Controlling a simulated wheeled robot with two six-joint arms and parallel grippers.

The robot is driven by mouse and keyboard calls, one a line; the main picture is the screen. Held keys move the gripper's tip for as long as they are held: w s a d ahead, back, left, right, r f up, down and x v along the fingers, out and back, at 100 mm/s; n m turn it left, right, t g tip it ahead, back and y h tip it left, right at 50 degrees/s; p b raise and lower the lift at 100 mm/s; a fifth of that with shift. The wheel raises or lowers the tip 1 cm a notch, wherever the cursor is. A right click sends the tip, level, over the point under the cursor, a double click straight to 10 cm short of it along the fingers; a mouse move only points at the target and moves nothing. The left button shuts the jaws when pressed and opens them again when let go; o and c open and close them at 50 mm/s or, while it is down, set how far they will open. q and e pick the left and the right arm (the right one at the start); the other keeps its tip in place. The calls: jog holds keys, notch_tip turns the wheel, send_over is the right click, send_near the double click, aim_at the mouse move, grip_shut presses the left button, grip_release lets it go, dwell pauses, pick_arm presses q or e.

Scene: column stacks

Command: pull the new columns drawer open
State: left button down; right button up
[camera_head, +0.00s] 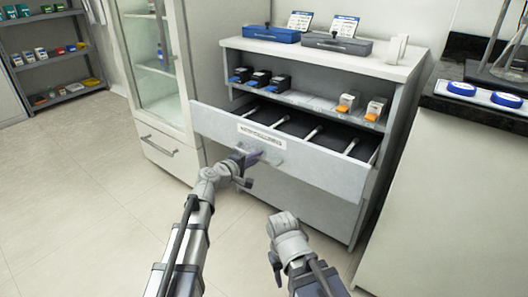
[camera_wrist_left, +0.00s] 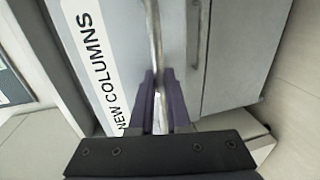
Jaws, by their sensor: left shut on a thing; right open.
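The new columns drawer (camera_head: 215,123) is a pale grey drawer, pulled partly out of the cabinet, with dividers showing inside. Its label, reading NEW COLUMNS, also shows in the left wrist view (camera_wrist_left: 92,62). My left gripper (camera_head: 246,158) is at the drawer front, just below the label. In the left wrist view its dark purple fingers (camera_wrist_left: 160,100) are shut on the drawer's handle (camera_wrist_left: 155,45), which is a narrow bar. My right gripper (camera_head: 273,262) is low in front of the cabinet, apart from everything; it is open and empty.
A blue case (camera_head: 272,34) and a grey case (camera_head: 337,43) stand on top. A glass-door cabinet (camera_head: 155,60) stands left. The floor in front is clear.

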pick_arm(q)
jog(key=f+v, duration=0.1)
jog(key=v, duration=0.5)
jog(key=shift+s+a, duration=0.3)
jog(key=shift+s, duration=0.15)
jog(key=shift+f, duration=0.1)
jog(key=c, duration=1.2)
grip_release()
jog(key=shift+o, duration=0.2)
jog(key=p+v, duration=0.1)
jog(key=v, duration=0.6)
jog(key=shift+s+a, duration=0.2)
jog(key=shift+s, duration=0.05)
